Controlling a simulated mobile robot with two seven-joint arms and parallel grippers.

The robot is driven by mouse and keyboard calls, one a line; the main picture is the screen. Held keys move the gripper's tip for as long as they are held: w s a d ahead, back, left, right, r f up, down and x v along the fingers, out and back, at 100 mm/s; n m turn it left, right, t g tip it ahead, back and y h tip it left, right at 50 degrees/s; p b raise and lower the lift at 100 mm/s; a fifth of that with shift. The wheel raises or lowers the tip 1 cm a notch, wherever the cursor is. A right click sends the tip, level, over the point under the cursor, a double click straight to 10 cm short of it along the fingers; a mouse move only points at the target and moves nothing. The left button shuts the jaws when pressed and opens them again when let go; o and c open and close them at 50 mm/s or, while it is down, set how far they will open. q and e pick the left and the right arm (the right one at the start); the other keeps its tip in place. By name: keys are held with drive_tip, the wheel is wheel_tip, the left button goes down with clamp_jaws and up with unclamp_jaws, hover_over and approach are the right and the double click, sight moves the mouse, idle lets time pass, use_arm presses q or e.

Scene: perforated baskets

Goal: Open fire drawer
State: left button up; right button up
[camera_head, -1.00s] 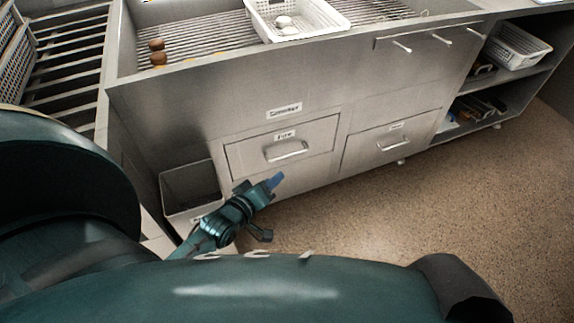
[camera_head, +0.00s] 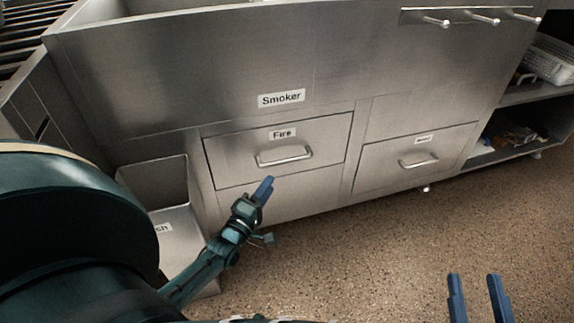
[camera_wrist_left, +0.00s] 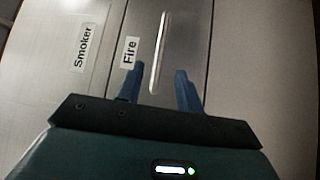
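The fire drawer (camera_head: 232,160) is a steel front with a "Fire" label and a bar handle (camera_head: 284,155), set in the smoker's front. It is shut. My left gripper (camera_head: 264,187) is just below and left of the handle in the head view. In the left wrist view its two blue fingers (camera_wrist_left: 158,84) are spread apart, with the drawer handle (camera_wrist_left: 159,50) ahead, its near end lying between them in the picture. No grip on the handle shows. My right gripper (camera_head: 478,290) is open and empty at the bottom right, over the floor.
A second labelled drawer (camera_head: 385,165) with a handle is to the right. A steel bin (camera_head: 155,180) stands left of the fire drawer. Knobs (camera_head: 480,18) stick out above right. Open shelves with a white basket (camera_head: 550,60) are far right. The floor in front is clear.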

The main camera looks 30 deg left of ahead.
sight(286, 159)
use_arm(q)
drive_tip(key=shift+w+a+r+b, duration=0.1)
drive_tip(key=shift+w+r+b, duration=0.3)
drive_tip(key=shift+w, duration=1.4)
drive_tip(key=shift+w+a+r+b, duration=0.15)
drive_tip(key=shift+w+b, duration=0.6)
drive_tip(key=shift+w, duration=1.1)
drive_tip(key=shift+w+a+r+b, duration=0.15)
drive_tip(key=shift+w+b, duration=0.4)
drive_tip(key=shift+w, duration=1.25)
use_arm(e)
drive_tip(key=shift+w+a+r+t+y, duration=0.15)
drive_tip(key=shift+w+r+t+y, duration=0.1)
drive_tip(key=shift+r+t+y, duration=0.3)
use_arm(q)
drive_tip(key=shift+c, duration=0.4)
use_arm(e)
drive_tip(key=shift+f, duration=0.1)
use_arm(q)
clamp_jaws()
